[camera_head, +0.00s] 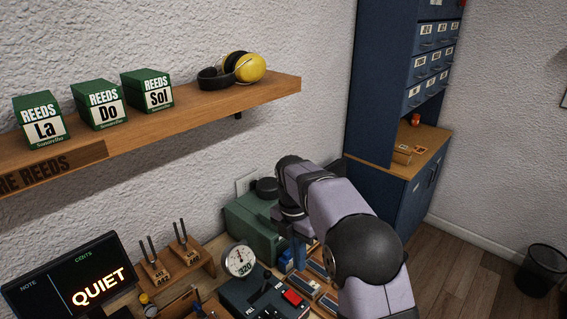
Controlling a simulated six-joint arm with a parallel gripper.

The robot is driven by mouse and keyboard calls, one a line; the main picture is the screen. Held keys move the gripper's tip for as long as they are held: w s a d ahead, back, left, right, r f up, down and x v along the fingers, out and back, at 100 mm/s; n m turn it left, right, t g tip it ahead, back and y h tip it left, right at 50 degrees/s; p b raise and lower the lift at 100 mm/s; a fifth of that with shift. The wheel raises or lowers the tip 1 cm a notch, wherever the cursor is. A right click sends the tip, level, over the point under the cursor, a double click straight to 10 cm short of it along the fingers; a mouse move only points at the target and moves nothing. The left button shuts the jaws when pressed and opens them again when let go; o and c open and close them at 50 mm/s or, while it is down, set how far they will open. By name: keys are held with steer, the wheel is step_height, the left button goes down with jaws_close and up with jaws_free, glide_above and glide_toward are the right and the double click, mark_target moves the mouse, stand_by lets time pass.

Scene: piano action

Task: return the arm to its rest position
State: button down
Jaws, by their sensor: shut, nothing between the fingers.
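My arm (340,215) rises from the lower right and bends over the workbench. Its wrist (290,212) points down in front of a green machine (248,228). My gripper (298,258) is small at the lower end of the wrist, above the bench among blue-sided parts. It is shut and I see nothing held in it. Its fingertips are hard to make out against the things behind.
A wooden shelf (205,118) with green reed boxes and yellow ear muffs (249,67) hangs above the bench. A dial gauge (239,259), tuning forks (165,250), a screen (70,280) and a dark box with a red button (262,297) crowd the bench. A blue cabinet (385,195) stands behind.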

steer(key=s+f+m, duration=0.7)
steer(key=f+m, duration=0.4)
steer(key=m, duration=1)
steer(key=s+d+m+g, duration=0.1)
steer(key=s+d+m, duration=0.15)
steer(key=s, duration=0.65)
steer(key=s+d+m, duration=0.2)
steer(key=s+d, duration=0.2)
steer(key=s, duration=0.5)
steer(key=shift+w+d+r+m+t+y, duration=0.15)
steer(key=shift+d+r+t, duration=0.25)
steer(key=shift+r, duration=0.45)
steer(key=shift+s+d+r+m+t+y, duration=0.1)
steer(key=shift+d+r+m+t+y, duration=0.25)
steer(key=shift+r, duration=0.55)
steer(key=shift+w+d+r+m+t, duration=0.1)
steer(key=shift+d+r+t, duration=0.25)
steer(key=shift+r, duration=0.5)
